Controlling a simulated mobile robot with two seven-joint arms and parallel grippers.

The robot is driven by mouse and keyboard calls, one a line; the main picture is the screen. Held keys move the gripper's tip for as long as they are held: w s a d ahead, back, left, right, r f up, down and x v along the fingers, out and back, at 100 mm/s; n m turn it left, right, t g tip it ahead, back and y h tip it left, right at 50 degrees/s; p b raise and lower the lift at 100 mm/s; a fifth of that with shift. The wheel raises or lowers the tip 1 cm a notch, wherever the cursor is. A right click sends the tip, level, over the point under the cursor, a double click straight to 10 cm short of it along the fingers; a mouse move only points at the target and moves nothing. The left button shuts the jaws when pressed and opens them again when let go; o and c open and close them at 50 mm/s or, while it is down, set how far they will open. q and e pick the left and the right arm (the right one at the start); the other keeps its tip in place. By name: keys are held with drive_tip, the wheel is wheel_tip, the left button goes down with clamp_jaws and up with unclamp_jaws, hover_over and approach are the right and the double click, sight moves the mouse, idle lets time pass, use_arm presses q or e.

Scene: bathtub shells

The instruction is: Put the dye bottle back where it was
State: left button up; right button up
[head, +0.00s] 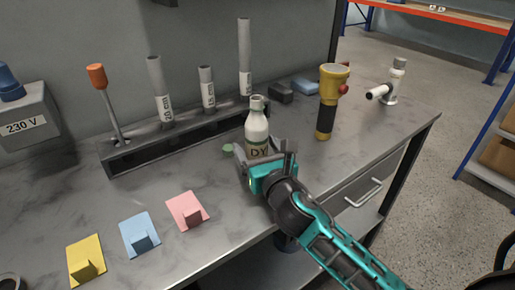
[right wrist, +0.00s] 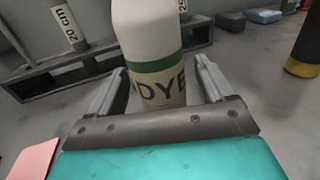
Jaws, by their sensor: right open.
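The dye bottle (head: 257,128) is white with a green band and a label reading DYE, and stands upright on the grey bench. In the right wrist view the bottle (right wrist: 155,60) stands between the two spread fingers. My right gripper (head: 264,155) is open around its lower part, and a gap shows between the bottle and the right finger. The bottle's base is hidden behind the gripper. A green round spot (head: 228,148) lies on the bench just left of the bottle. My left gripper is not in view.
A dark rack (head: 180,145) with upright marked tubes and an orange-handled tool (head: 97,78) stands behind. A yellow flashlight (head: 331,100) stands to the right. Pink (head: 187,210), blue (head: 139,234) and yellow (head: 86,260) cards with small holders lie at the front left.

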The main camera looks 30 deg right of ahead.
drive_tip(key=shift+r, duration=0.25)
drive_tip(key=shift+s+f, duration=0.1)
drive_tip(key=shift+s, duration=0.2)
drive_tip(key=s, duration=0.6)
drive_tip(key=s+a, duration=0.1)
drive_tip(key=s, duration=0.2)
drive_tip(key=shift+s+a, duration=0.1)
drive_tip(key=shift+s, duration=0.3)
drive_tip(key=shift+s+a, duration=0.1)
drive_tip(key=shift+s, duration=0.65)
